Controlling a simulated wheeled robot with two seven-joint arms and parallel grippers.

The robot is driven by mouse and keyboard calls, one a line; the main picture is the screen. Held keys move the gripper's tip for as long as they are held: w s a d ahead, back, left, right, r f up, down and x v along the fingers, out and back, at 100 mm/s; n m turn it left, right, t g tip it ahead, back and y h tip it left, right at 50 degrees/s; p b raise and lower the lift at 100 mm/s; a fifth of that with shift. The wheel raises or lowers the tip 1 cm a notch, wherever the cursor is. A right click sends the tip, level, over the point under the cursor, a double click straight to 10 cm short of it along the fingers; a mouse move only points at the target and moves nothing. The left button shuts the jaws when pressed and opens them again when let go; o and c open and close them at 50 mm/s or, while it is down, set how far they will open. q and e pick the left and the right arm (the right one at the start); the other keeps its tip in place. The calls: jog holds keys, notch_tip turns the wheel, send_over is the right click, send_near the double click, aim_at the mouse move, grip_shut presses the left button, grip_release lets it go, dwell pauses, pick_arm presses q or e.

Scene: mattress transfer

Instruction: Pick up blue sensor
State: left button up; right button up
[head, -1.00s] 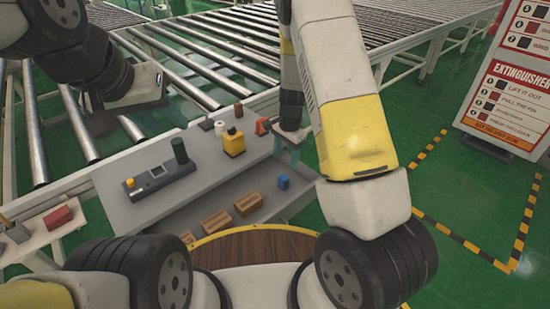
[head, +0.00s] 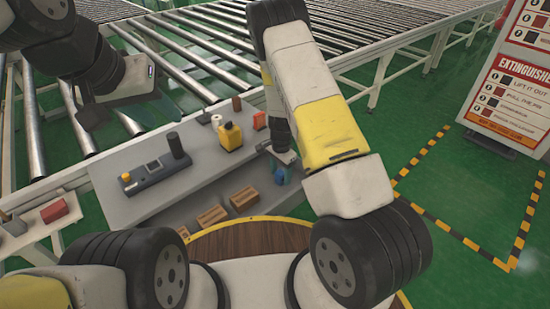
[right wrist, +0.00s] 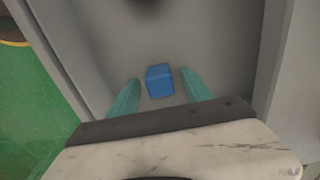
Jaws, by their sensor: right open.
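The blue sensor (right wrist: 159,81) is a small blue block on the grey lower shelf. In the right wrist view it lies between the fingertips of my right gripper (right wrist: 160,88), with a gap on each side. In the head view the sensor (head: 280,176) shows partly between the teal fingers of my right gripper (head: 284,174). The right gripper is open and empty. My left gripper (head: 172,106) is up at the left over the rollers, away from the sensor; its fingers show only partly.
Brown boxes (head: 212,216) sit on the lower shelf left of the sensor. A roller conveyor (head: 205,70) runs behind.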

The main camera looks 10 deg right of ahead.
grip_shut()
jog(key=shift+r, duration=0.1)
